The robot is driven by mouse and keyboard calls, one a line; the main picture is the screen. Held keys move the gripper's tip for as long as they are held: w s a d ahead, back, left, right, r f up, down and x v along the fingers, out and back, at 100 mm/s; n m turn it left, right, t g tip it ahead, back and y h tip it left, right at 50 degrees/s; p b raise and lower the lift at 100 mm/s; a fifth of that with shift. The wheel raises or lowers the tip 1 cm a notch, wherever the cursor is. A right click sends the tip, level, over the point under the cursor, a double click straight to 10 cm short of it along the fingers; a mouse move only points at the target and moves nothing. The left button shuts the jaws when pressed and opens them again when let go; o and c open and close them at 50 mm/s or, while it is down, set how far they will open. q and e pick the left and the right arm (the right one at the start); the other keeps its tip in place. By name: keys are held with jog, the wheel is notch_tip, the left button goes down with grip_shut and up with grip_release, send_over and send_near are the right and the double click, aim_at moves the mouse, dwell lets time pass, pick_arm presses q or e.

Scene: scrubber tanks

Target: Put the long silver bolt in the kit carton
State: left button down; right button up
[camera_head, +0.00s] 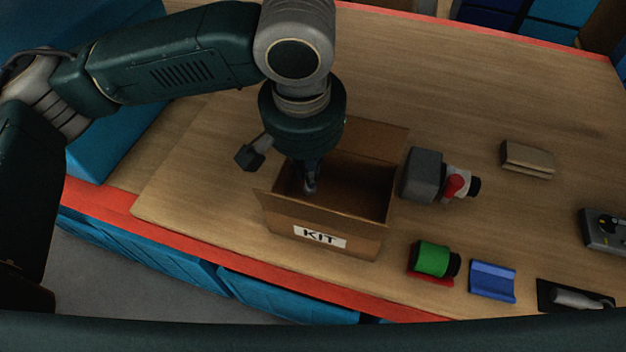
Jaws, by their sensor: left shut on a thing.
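The kit carton (366,242) is an open brown box labelled KIT, standing on the wooden bench with its flaps spread. My left gripper (310,180) points down into the left part of the carton's opening. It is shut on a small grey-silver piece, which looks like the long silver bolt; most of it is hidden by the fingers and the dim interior. I cannot tell whether it touches the carton floor. My right gripper is not in view.
Right of the carton are a grey block-shaped part with a red lever (422,175), a green cylinder (432,259), a blue holder (492,281) and a black tray (546,292) with a silver-grey item. A tan block (527,159) lies farther back. The bench behind the carton is clear.

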pick_arm(q)
jog(key=shift+f, duration=0.7)
notch_tip(320, 180, down, 2)
jog(key=shift+w+f, duration=0.1)
jog(key=shift+f, duration=0.45)
jog(key=c, duration=1.8)
grip_release()
jog(key=shift+f, duration=0.1)
jog(key=shift+c, duration=0.2)
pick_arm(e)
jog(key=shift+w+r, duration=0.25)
